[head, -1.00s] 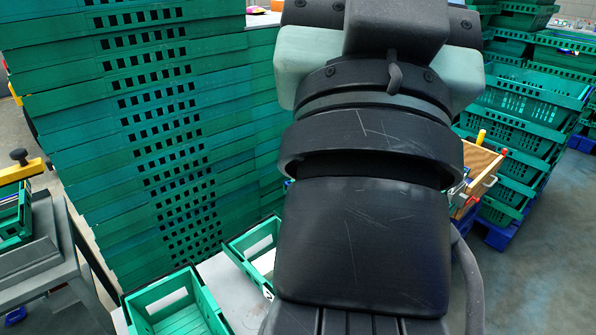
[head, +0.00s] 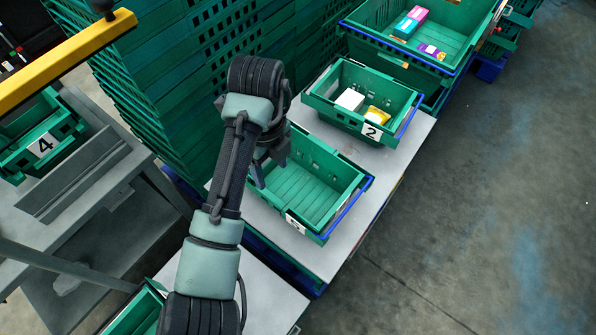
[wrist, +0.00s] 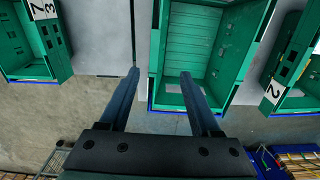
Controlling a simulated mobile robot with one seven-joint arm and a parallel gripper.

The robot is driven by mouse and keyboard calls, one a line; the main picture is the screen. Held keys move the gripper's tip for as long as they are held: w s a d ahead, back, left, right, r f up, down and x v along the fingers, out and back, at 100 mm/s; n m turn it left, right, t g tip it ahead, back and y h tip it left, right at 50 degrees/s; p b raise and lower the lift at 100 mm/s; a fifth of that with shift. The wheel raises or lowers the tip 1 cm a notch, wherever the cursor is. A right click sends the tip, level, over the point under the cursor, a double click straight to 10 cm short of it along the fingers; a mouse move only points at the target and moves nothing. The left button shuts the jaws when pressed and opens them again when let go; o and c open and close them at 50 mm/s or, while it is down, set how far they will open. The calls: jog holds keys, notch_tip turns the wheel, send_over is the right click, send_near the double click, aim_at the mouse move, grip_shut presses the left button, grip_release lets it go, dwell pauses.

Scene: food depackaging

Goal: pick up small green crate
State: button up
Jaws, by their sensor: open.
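A small empty green crate (head: 306,192) with a blue edge strip and a white label stands on a grey platform in the middle of the head view. My gripper (head: 268,172) is open and empty at this crate's left side wall, with its fingers pointing down. In the wrist view the gripper (wrist: 160,75) has its two fingers spread apart, with the wall of the empty crate (wrist: 194,50) appearing between them. The right finger overlaps the crate's interior. I cannot tell how far the fingertips are above the rim, or whether they touch it.
A similar crate labelled 2 (head: 338,112), holding small packages, stands just behind. A larger crate (head: 455,62) with boxes is farther back. A tall stack of green crates (head: 165,70) rises close on the left. Crate 4 (head: 38,140) sits far left. Open floor (head: 480,210) lies right.

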aim_at(273, 197)
notch_tip(273, 197, down, 7)
jog(key=shift+d+f, duration=0.1)
jog(key=shift+f, duration=0.05)
jog(key=f, duration=0.4)
jog(key=shift+s+a+f, duration=0.1)
jog(key=shift+s+a, duration=0.15)
jog(key=shift+s, duration=0.15)
jog(key=shift+f, duration=0.45)
grip_shut()
dwell(0.7)
